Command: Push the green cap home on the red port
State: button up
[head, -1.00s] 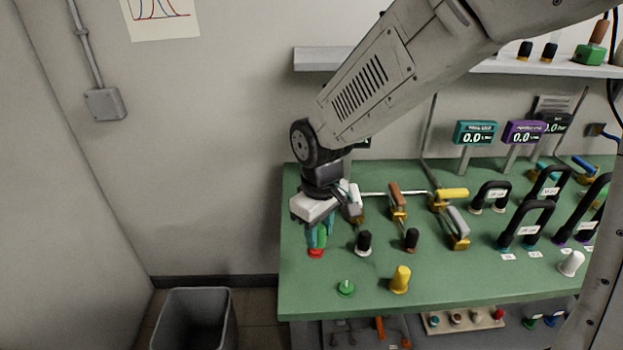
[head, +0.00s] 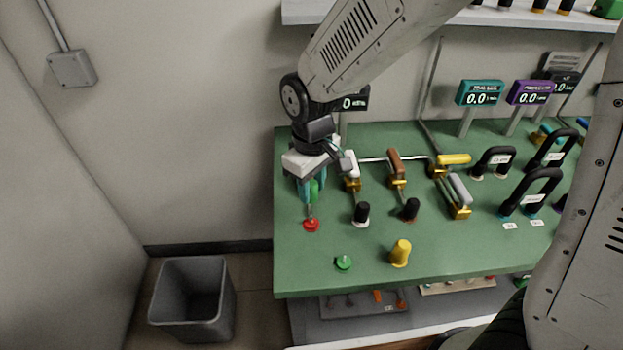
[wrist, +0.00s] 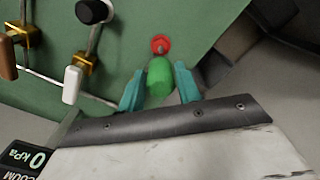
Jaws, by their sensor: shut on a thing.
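The green cap (head: 314,191) is held between the teal fingers of my gripper (head: 311,188), near the left edge of the bench. In the wrist view the cap (wrist: 160,78) lies between both fingertips (wrist: 160,88). The red port (head: 311,225) is on the bench below the cap, with a thin stem standing up from it. The cap is above the port's red base, with a visible gap between them. In the wrist view the red port (wrist: 160,44) shows just beyond the cap's end. Whether the cap touches the stem's tip is unclear.
A bare green port (head: 344,263) and a yellow cap (head: 400,253) stand nearer the bench front. Black caps (head: 361,212) (head: 411,208) stand to the right. Valves with handles (head: 396,165) are behind them. A grey bin (head: 193,298) is on the floor at left.

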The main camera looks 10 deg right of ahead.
send_over(312, 217)
jog(key=shift+f, duration=2.3)
jog(key=shift+f, duration=1.7)
jog(key=o, duration=1)
jog(key=shift+o, duration=0.3)
notch_tip(312, 217, up, 8)
jog(key=shift+f, duration=0.15)
